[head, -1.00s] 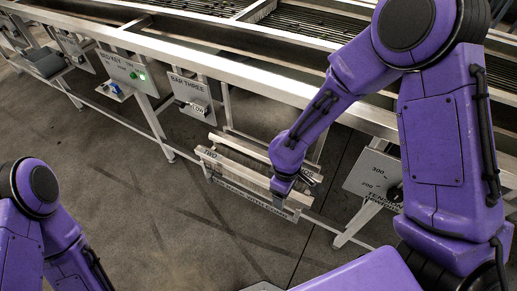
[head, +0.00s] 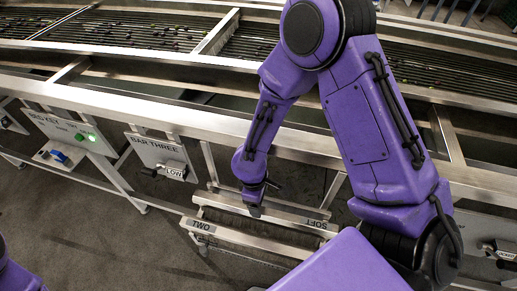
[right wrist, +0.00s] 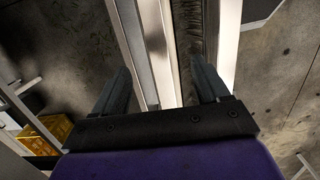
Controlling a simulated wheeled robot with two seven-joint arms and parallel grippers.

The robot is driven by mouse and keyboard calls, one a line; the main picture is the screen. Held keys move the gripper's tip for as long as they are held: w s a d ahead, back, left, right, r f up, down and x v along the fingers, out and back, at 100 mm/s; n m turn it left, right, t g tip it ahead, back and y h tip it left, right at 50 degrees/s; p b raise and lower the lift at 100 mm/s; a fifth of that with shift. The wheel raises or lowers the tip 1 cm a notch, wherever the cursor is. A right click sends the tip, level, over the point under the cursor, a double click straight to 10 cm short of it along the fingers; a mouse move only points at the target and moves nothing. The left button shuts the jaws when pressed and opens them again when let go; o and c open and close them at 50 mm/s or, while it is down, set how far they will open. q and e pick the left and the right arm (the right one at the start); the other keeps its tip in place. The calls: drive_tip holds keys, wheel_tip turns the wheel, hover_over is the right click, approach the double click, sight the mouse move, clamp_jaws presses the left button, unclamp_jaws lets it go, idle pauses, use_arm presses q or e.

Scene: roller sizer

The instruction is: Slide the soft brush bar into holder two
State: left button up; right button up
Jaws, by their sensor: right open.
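Holder two is a pale metal rail frame with a TWO plate (head: 199,225) at its left end, low in front of the machine. The soft brush bar (head: 318,225), marked SOFT at its right end, lies along this frame with a dark bristle strip (head: 262,235). The strip also shows in the right wrist view (right wrist: 194,40) beside pale rails. How fully the bar is seated, I cannot tell. My right gripper (head: 257,206) is over the middle of the far rail. In the right wrist view its fingers (right wrist: 160,88) are apart, with rails between or beyond them. My left gripper is out of view.
The machine's long frame rail (head: 200,117) runs behind the holder. A BAR THREE plate (head: 158,152) with a LOW tag and a panel with a green light (head: 70,133) stand to the left. A yellow crate (right wrist: 52,130) shows at lower left in the wrist view.

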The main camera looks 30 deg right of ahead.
sight(262, 212)
drive_tip(key=shift+s+d+f, duration=0.1)
drive_tip(key=shift+s+f, duration=0.25)
drive_tip(key=shift+f, duration=0.7)
wheel_tip(262, 212, down, 5)
drive_tip(key=shift+d+r, duration=0.1)
drive_tip(key=shift+r, duration=0.1)
drive_tip(key=shift+s+f, duration=0.2)
drive_tip(key=shift+f, duration=0.1)
clamp_jaws()
drive_tip(key=shift+w+r+p, duration=0.1)
drive_tip(key=shift+r+p, duration=0.25)
drive_tip(key=shift+r, duration=1.1)
drive_tip(key=s+a+r, duration=0.8)
drive_tip(key=a+r, duration=0.2)
drive_tip(key=a, duration=0.1)
drive_tip(key=shift+s+b, duration=0.3)
drive_tip(key=shift+b, duration=0.15)
drive_tip(key=shift+a+r, duration=0.1)
